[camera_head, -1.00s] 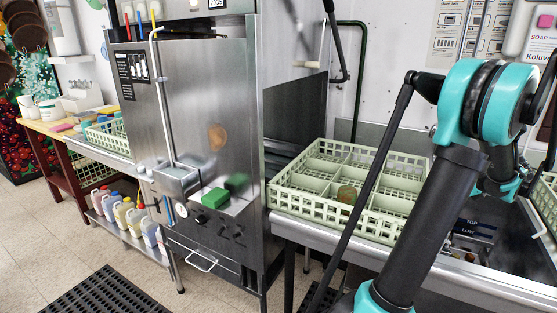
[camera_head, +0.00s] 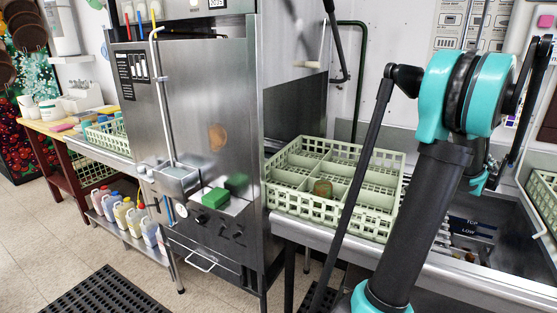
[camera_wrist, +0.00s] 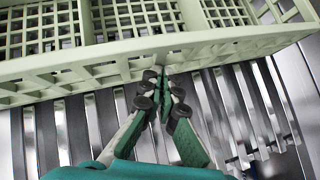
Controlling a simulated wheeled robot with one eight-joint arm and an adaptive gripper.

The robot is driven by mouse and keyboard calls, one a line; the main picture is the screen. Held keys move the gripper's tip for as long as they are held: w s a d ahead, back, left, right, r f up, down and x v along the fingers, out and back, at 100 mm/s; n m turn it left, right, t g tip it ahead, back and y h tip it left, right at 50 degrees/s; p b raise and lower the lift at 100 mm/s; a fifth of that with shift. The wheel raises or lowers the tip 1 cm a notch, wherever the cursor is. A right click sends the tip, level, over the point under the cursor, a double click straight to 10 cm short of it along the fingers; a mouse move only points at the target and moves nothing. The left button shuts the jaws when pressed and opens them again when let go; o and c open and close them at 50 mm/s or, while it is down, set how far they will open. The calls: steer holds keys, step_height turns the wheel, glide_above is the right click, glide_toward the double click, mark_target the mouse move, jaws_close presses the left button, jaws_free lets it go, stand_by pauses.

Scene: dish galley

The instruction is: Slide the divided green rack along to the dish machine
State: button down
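The divided pale green rack (camera_head: 300,204) sits upright on the steel counter, its left end close to the right side of the dish machine (camera_head: 215,115). A brown cup (camera_head: 322,187) stands in one of its compartments. In the wrist view the rack's lattice wall (camera_wrist: 60,75) crosses the top. My gripper (camera_wrist: 162,74) has its fingers together, tips at the lower edge of that wall and seemingly touching it from outside. In the head view my arm hides part of the rack's right side, and the fingertips are not visible there.
A ribbed metal surface (camera_wrist: 240,110) lies under my gripper. Another green rack (camera_head: 543,200) stands at the far right edge. A further rack (camera_head: 105,135) with dishes is left of the machine.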

steer(key=shift+w+a, duration=4.5)
steer(key=shift+a, duration=2.15)
steer(key=shift+w+a, duration=4.45)
steer(key=shift+a, duration=2.15)
steer(key=shift+w+a, duration=4.5)
steer(key=shift+a, duration=2.15)
steer(key=shift+s+d, duration=0.65)
steer(key=shift+d, duration=0.35)
steer(key=shift+s+d, duration=0.7)
steer(key=shift+d, duration=0.3)
steer(key=shift+s+d, duration=0.65)
steer(key=shift+d, duration=0.35)
steer(key=s+d+r, duration=0.3)
steer(key=d+r, duration=0.2)
steer(key=r, duration=0.2)
steer(key=shift+s, duration=0.2)
